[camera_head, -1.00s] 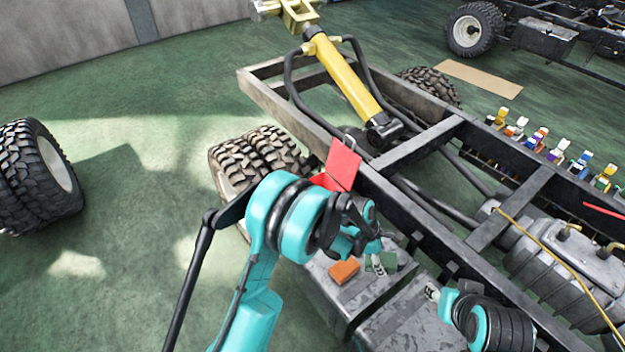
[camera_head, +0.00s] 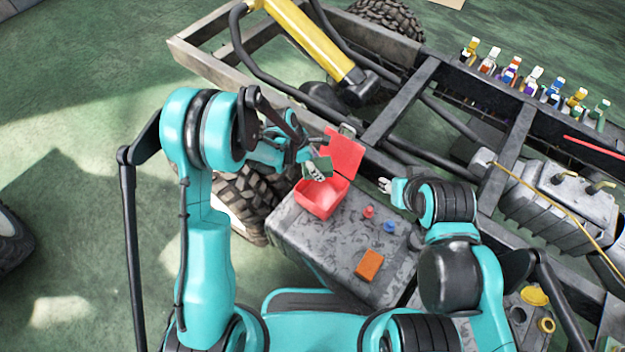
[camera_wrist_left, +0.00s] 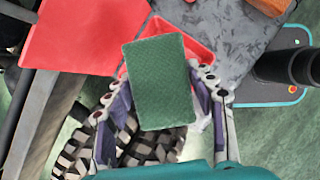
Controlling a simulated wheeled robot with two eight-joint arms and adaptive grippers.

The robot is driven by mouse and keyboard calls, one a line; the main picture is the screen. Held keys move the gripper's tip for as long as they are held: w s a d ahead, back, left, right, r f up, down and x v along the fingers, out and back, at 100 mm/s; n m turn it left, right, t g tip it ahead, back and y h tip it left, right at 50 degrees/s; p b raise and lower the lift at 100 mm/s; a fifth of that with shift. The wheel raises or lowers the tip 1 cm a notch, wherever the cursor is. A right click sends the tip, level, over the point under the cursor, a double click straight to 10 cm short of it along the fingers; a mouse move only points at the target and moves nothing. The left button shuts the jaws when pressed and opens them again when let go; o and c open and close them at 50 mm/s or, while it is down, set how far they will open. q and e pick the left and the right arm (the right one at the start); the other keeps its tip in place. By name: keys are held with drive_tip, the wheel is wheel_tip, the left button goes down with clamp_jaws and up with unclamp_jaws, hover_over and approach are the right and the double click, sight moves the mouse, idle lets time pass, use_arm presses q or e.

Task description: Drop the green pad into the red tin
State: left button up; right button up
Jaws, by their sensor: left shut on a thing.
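The green pad (camera_head: 318,168) is held in my left gripper (camera_head: 314,172), above the red tin (camera_head: 322,198). The red tin is open, with its lid (camera_head: 343,152) raised at the back, and stands at the far left end of the grey box top. In the left wrist view the green pad (camera_wrist_left: 160,80) sits between the fingers of my left gripper (camera_wrist_left: 163,100) and covers most of the tin (camera_wrist_left: 200,50); the lid (camera_wrist_left: 85,35) is at the upper left. My right gripper (camera_head: 386,186) is right of the tin, beside the frame rail; its fingers are too small to read.
An orange block (camera_head: 369,264), a small red piece (camera_head: 369,211) and a blue piece (camera_head: 389,226) lie on the grey box top (camera_head: 330,250). The dark chassis rail (camera_head: 400,105) runs behind the tin. Yellow rings (camera_head: 546,325) lie at the lower right.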

use_arm(q)
drive_tip(key=shift+f, duration=0.1)
wheel_tip(320, 180, down, 6)
drive_tip(key=b, duration=0.3)
drive_tip(key=shift+r, duration=0.2)
drive_tip(key=o, duration=1.2)
drive_tip(key=v, duration=1.2)
drive_tip(key=shift+d, duration=0.1)
drive_tip(key=shift+r, duration=0.1)
